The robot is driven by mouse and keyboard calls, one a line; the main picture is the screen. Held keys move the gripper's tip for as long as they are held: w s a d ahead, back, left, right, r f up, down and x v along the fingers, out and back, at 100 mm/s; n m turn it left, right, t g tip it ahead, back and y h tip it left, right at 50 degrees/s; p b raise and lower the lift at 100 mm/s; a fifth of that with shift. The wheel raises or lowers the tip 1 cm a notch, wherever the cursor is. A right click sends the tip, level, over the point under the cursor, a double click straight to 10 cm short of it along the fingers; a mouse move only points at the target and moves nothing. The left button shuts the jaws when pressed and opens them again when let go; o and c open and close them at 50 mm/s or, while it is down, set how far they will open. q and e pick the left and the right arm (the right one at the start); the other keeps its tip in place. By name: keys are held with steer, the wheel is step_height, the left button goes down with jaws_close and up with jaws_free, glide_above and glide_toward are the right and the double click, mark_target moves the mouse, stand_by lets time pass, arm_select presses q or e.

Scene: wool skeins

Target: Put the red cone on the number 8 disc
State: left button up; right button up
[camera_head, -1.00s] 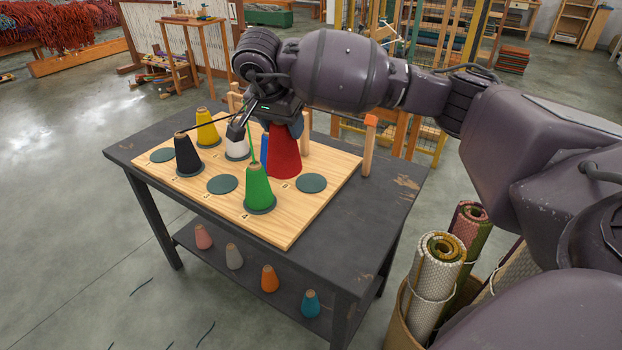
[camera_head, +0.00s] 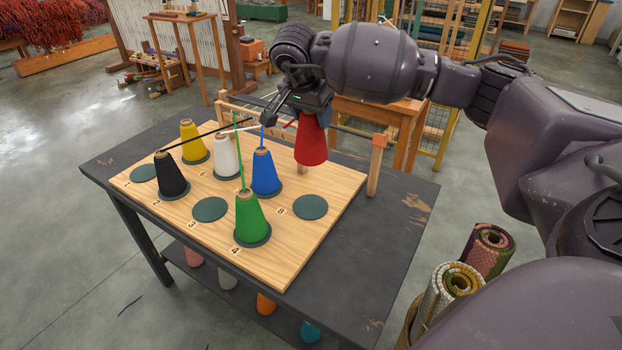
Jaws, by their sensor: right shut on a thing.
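My right gripper (camera_head: 308,110) is shut on the top of the red cone (camera_head: 311,145). The cone hangs roughly upright, wide end down, over the back right part of the pale wooden board (camera_head: 335,190). The number 8 disc (camera_head: 310,207) is a dark, bare round on the board, with its number at its left. In the picture the cone is above this disc, with a gap between them; its exact height is hard to tell. The gripper's fingers are partly hidden. My left gripper is not in view.
The blue cone (camera_head: 265,175) and green cone (camera_head: 250,218) stand left of disc 8. White (camera_head: 225,158), yellow (camera_head: 194,143) and black (camera_head: 171,177) cones stand further left. Threads run from cones towards a wooden rail. A wooden post (camera_head: 376,168) rises at the back right.

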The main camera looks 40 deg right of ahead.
mark_target(312, 154)
step_height(312, 154, down, 11)
steer(key=shift+r+b, duration=0.2)
steer(key=shift+b, duration=0.15)
steer(key=shift+f, duration=0.65)
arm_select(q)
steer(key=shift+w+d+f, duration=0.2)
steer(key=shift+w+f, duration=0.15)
arm_select(e)
step_height(312, 154, down, 4)
steer(key=shift+r, duration=0.1)
arm_select(q)
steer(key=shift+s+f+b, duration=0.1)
steer(key=shift+b, duration=0.2)
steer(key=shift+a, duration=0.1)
arm_select(e)
steer(key=o, duration=1.3)
